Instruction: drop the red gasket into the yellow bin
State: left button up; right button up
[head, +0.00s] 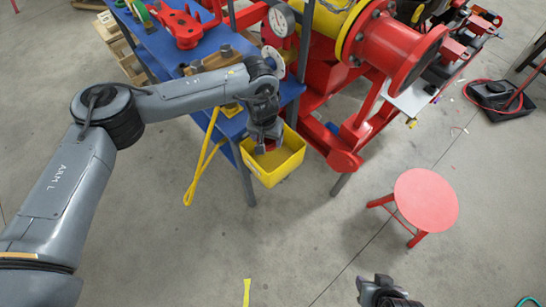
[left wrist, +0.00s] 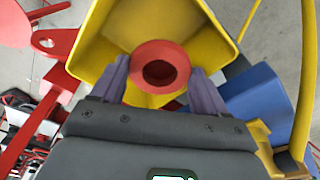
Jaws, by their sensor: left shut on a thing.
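The red gasket (left wrist: 160,47) is a thick ring, held between the two purple-grey fingertips of my left gripper (head: 266,143). My left gripper is shut on it. The yellow bin (head: 290,167) hangs at the corner of the blue bench, and in the head view my left gripper is over its opening. In the left wrist view the bin (left wrist: 215,28) opens behind the gasket, with its walls around it. Only a dark part of my right gripper (head: 385,292) shows at the bottom edge of the head view, away from the bin.
The blue bench (head: 160,45) carries red parts and tools. A yellow bar (head: 203,165) hangs left of the bin. Red pump pipework (head: 345,140) stands close on its right. A red round stool (head: 426,199) is farther right. The floor in front is mostly clear.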

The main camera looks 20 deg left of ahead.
pick_arm(q)
jog(key=o, duration=1.1)
jog(key=shift+c, duration=0.2)
notch_tip(320, 180, up, 11)
jog(key=s+p, duration=0.1)
jog(key=p, duration=0.2)
jog(key=shift+s, duration=0.15)
jog(key=shift+d+f, duration=0.1)
jog(key=shift+f, duration=0.1)
